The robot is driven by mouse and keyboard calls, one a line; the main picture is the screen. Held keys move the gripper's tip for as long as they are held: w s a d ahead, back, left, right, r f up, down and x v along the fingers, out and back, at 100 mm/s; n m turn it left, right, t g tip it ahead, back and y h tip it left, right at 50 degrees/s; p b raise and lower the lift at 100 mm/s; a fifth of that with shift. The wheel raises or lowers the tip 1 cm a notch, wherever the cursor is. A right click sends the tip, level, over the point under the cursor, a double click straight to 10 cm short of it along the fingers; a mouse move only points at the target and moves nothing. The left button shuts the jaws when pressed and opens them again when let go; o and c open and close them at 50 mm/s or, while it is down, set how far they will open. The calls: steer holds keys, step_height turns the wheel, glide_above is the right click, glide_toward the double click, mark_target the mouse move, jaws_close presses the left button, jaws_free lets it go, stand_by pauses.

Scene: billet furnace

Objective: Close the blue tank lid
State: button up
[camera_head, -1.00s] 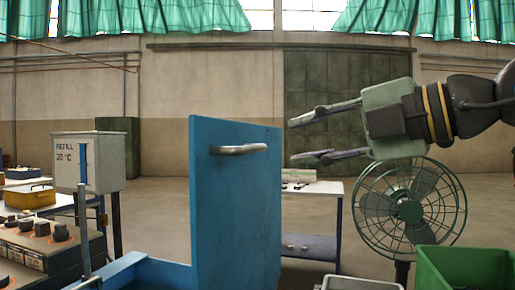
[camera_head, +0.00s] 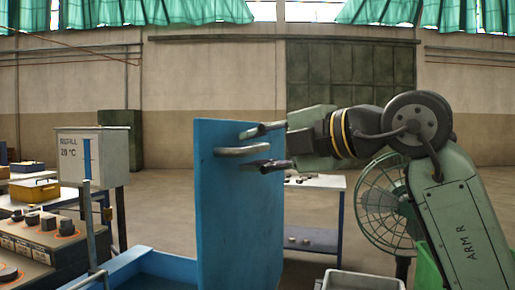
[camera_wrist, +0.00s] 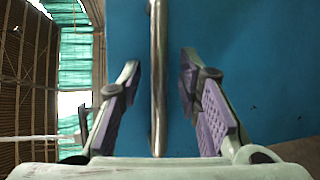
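The blue tank lid (camera_head: 238,215) stands upright in the head view, raised above the blue tank (camera_head: 150,265). Its metal bar handle (camera_head: 240,150) runs across the upper part of the lid's face. My gripper (camera_head: 262,147) is at the lid, with one finger above the handle and one below it. In the wrist view my gripper (camera_wrist: 160,95) is open, and the handle (camera_wrist: 158,70) runs between its two fingers with a gap on both sides. The blue lid face (camera_wrist: 240,50) fills the background there.
A control box (camera_head: 40,235) with knobs and a grey refill box (camera_head: 90,158) stand at the left. A green fan (camera_head: 385,205) and a white-topped table (camera_head: 318,182) are behind at the right. A grey bin (camera_head: 360,281) stands at the lower right.

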steer(key=shift+c, duration=0.3)
jaws_close()
stand_by(0.5)
